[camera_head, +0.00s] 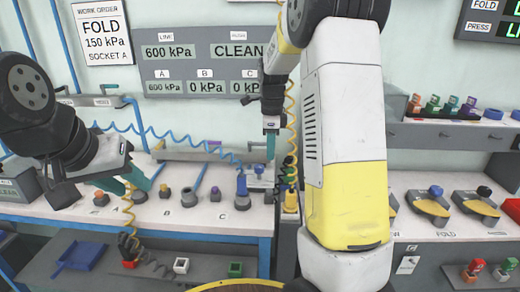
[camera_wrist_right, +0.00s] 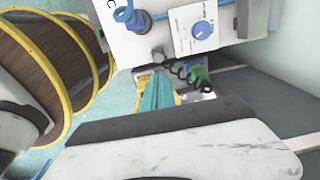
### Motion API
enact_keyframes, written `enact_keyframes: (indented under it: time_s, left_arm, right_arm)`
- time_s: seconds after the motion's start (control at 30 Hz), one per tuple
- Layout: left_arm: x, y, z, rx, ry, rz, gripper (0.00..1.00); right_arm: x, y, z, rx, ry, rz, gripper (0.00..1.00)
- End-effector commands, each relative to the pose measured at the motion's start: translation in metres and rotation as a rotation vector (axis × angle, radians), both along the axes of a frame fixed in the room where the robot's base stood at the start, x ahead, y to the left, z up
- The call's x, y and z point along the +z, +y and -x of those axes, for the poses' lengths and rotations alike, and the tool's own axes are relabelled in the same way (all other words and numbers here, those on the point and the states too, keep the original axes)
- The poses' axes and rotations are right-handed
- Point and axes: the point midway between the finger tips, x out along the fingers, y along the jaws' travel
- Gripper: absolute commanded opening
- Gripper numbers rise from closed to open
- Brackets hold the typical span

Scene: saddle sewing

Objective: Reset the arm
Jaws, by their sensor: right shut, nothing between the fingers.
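My left gripper (camera_head: 132,184) is at the left in the head view, over the bench's front part near socket A. Its two teal fingers show apart with nothing seen between them. My right gripper (camera_head: 270,148) hangs in front of the back wall, right of the display panel's middle, with teal fingers pointing down. In the right wrist view its teal fingers (camera_wrist_right: 157,92) lie together, shut and empty. Its fingers point toward the bench, near a green connector (camera_wrist_right: 197,75) and a blue dial (camera_wrist_right: 203,30).
The white bench (camera_head: 215,217) carries several sockets and tools. A blue tray (camera_head: 80,256) lies on the lower shelf. Coiled hoses hang along the wall. A brown drum with yellow hoops (camera_wrist_right: 45,60) stands at the left in the wrist view.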

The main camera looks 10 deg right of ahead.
Motion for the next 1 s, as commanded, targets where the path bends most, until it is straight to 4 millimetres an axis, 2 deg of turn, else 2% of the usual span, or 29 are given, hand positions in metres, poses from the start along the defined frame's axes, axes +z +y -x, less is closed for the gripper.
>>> enact_keyframes:
  time_s: [0.27,0.37,0.43,0.57,0.7,0.83,1.0]
  left_arm:
    - [0.0,0.0,0.0,0.0,0.0,0.0,0.36]
    - [0.0,0.0,0.0,0.0,0.0,0.0,0.36]
    - [0.0,0.0,0.0,0.0,0.0,0.0,0.36]
    - [0.0,0.0,0.0,0.0,0.0,0.0,0.36]
    - [0.0,0.0,0.0,0.0,0.0,0.0,0.36]
    - [0.0,0.0,0.0,0.0,0.0,0.0,0.36]
    - [0.0,0.0,0.0,0.0,0.0,0.0,0.36]
  right_arm:
    - [0.002,0.0,0.001,0.01,-0.004,-0.003,0.0]
    - [0.013,0.002,0.011,0.08,-0.027,-0.02,0.0]
    - [0.027,0.004,0.024,0.185,-0.061,-0.04,0.0]
    - [0.06,0.012,0.063,0.479,-0.166,-0.065,0.0]
    - [0.089,0.023,0.112,0.836,-0.294,-0.037,0.0]
    - [0.105,0.032,0.159,1.165,-0.407,0.047,0.0]
    - [0.111,0.043,0.211,1.541,-0.509,0.214,0.0]
